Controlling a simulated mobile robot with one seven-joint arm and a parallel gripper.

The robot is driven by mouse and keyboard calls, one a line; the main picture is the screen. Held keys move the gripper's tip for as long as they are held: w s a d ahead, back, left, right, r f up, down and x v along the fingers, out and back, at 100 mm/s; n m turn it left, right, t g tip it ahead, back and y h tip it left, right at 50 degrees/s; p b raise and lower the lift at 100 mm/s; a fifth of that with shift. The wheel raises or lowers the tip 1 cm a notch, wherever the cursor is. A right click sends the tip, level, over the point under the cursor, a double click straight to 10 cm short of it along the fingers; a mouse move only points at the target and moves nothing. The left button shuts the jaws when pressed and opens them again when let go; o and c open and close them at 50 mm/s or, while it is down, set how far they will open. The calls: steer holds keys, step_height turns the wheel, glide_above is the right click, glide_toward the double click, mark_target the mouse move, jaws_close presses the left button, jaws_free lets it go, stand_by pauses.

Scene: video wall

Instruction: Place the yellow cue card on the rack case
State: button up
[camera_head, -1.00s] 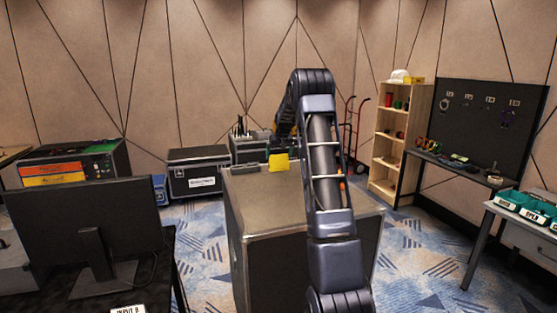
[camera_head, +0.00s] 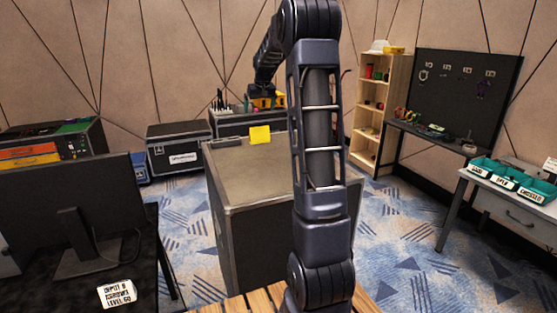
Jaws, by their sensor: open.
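The yellow cue card (camera_head: 260,135) shows as a small bright square at the far edge of the top of the large dark case (camera_head: 245,182) in the middle. I cannot tell whether it lies flat or stands upright there. My gripper (camera_head: 266,104), with orange-yellow parts, is open above and beyond the card, with a visible gap between them. The fingertips are small and hard to make out. My arm hides the right part of the case top.
More black cases (camera_head: 180,148) stand behind. A monitor (camera_head: 70,215) on a black desk is at left. A wooden shelf (camera_head: 372,120), a pegboard (camera_head: 465,100) and a table with teal bins (camera_head: 505,180) are at right. Carpet is free between.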

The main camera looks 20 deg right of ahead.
steer(key=s+a+r, duration=0.2)
steer(key=s+a, duration=0.2)
steer(key=s, duration=0.9)
steer(key=s+a+r, duration=0.2)
steer(key=s+a, duration=0.1)
steer(key=s, duration=0.9)
steer(key=s+a+f, duration=0.1)
steer(key=s+f, duration=0.3)
steer(key=s, duration=0.7)
steer(key=s+a+f, duration=0.2)
steer(key=s+f, duration=0.2)
steer(key=s, duration=0.7)
steer(key=shift+s+f, duration=0.25)
steer(key=shift+s, duration=0.15)
